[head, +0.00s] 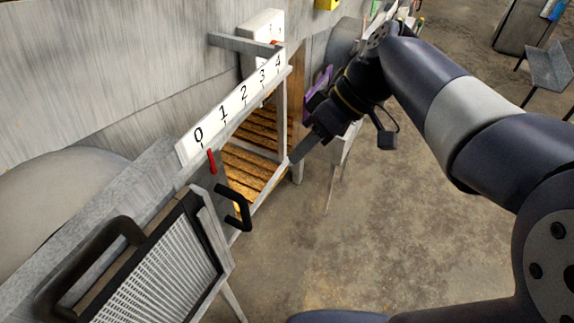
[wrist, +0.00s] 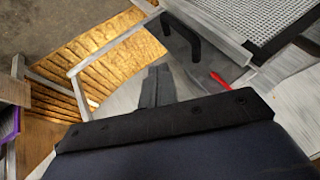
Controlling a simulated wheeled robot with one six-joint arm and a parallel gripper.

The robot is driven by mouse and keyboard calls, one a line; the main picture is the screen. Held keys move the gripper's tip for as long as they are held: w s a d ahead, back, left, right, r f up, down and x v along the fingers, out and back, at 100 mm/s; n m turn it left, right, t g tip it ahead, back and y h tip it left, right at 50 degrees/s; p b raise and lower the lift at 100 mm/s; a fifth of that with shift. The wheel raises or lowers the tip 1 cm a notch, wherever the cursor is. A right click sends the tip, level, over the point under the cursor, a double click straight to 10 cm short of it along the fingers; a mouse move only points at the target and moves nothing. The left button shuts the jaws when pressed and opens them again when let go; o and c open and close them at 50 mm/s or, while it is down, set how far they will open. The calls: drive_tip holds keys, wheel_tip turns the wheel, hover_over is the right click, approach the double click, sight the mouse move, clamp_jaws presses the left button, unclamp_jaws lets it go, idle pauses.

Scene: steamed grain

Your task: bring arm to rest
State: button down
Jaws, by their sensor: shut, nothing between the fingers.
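My gripper (head: 301,151) is at the end of my dark arm, which reaches in from the right in the head view. The fingers are shut with nothing between them. They point down and left, near the right side of a grey metal frame. The closed fingers also show in the wrist view (wrist: 156,84). From the head view I cannot tell whether the fingertips touch the frame or are apart from it.
A white scale (head: 232,105) numbered 0 to 4 has a red pointer (head: 212,161) near 0. Below are a black handle (head: 238,207) and a mesh panel (head: 160,275). Slatted wood (head: 250,165) lies inside the frame. The concrete floor (head: 390,220) beneath my arm is clear.

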drive_tip(key=shift+w+d+r, duration=0.1)
drive_tip(key=shift+d+r, duration=0.3)
drive_tip(key=shift+r, duration=0.15)
